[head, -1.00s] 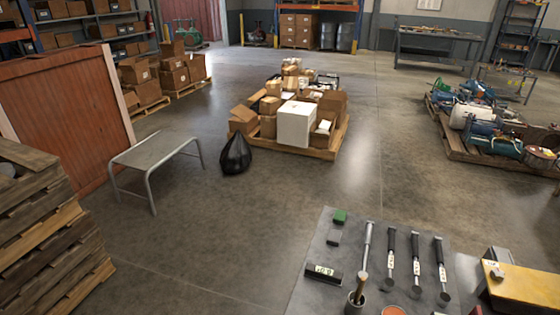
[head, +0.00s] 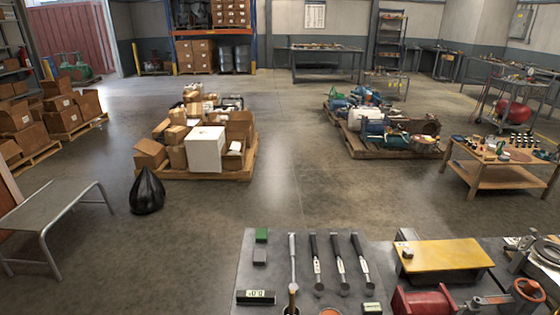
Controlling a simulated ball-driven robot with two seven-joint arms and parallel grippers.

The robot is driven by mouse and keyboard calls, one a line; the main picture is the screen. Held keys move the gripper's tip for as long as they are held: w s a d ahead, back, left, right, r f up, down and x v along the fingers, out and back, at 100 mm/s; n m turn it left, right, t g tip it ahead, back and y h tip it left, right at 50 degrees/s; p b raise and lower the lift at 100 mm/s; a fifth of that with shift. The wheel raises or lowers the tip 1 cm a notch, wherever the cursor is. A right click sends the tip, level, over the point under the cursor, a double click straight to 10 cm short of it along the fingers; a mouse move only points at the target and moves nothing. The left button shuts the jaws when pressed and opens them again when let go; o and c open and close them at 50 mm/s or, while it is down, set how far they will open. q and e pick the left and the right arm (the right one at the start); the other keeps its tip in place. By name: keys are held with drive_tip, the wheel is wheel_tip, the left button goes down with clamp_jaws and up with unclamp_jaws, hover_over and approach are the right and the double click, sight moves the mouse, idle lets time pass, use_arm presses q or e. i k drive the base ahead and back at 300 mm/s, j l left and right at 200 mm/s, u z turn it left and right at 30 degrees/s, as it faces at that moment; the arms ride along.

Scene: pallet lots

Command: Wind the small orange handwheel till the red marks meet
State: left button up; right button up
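A small orange round wheel-like ring (head: 529,289) shows at the bottom right in the head view, at the end of a metal shaft beside a red machine body (head: 424,301). It looks like the small orange handwheel. The red marks are too small to make out. The machine sits on a dark grey workbench (head: 375,255), and its lower part is cut off by the picture edge. Neither of my grippers is in view.
On the bench lie several hammers (head: 338,262), a digital gauge (head: 256,296), a green block (head: 261,235) and a yellow plate (head: 444,254). A wooden table (head: 490,177) stands behind at right. Loaded pallets, a black bag (head: 147,191) and a metal bench (head: 55,210) stand on open floor.

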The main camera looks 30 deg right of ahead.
sight(531, 286)
drive_tip(key=z, duration=2.8)
drive_tip(key=i+l, duration=0.1)
drive_tip(key=l, duration=0.15)
drive_tip(key=i+l+u, duration=0.1)
drive_tip(key=l, duration=0.15)
